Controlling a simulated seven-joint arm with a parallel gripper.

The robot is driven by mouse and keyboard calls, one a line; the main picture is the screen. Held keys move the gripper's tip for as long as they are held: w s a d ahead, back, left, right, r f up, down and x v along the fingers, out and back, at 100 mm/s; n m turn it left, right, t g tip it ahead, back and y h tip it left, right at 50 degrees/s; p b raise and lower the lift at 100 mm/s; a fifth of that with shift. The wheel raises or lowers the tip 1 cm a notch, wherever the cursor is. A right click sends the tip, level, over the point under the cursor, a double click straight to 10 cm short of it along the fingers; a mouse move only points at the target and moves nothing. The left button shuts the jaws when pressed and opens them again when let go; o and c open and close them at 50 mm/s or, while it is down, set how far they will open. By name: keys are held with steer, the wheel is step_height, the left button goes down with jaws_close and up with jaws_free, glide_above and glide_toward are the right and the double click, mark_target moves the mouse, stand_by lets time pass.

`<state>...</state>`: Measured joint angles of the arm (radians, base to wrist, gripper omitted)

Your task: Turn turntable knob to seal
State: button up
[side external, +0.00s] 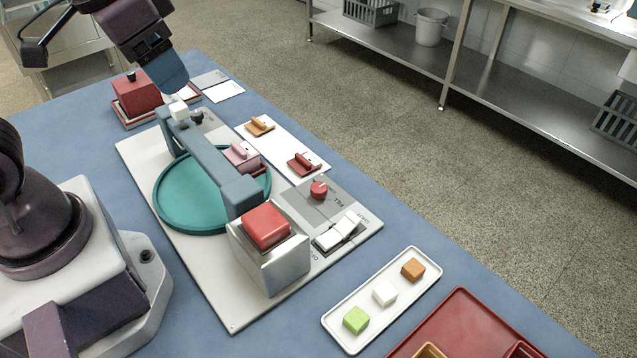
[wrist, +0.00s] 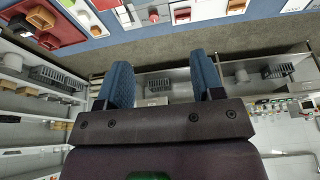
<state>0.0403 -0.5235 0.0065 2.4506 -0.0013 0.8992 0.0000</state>
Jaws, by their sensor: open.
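The teal round turntable (side external: 172,215) lies on a pale base board under a blue-grey bridge (side external: 212,168). A red knob (side external: 318,190) stands on a grey panel in front of it, beside lettering that seems to read "FILL"; its exact pointing is too small to tell. The knob also seems to show at the top of the wrist view (wrist: 153,15). A small dark knob (side external: 197,117) sits at the bridge's far end. My gripper (side external: 176,82) is raised above the far end of the board, well away from the red knob. Its blue fingers are apart and empty in the wrist view (wrist: 161,80).
A white plate (side external: 285,150) holds coloured handled pieces. A white tray (side external: 381,300) with small cubes and a red tray (side external: 465,325) are nearer. A red box (side external: 137,94) stands behind.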

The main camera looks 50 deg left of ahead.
steer(key=w+d+f+m+g, duration=0.2)
steer(key=w+f+g, duration=0.1)
steer(key=w+f, duration=0.5)
steer(key=m, duration=0.6)
glide_toward(319, 187)
steer(key=shift+m+g, duration=0.3)
steer(key=f, duration=0.9)
steer(key=shift+w+d+f, duration=0.1)
steer(key=shift+w+f, duration=0.05)
steer(key=shift+w, duration=0.05)
steer(key=c, duration=0.9)
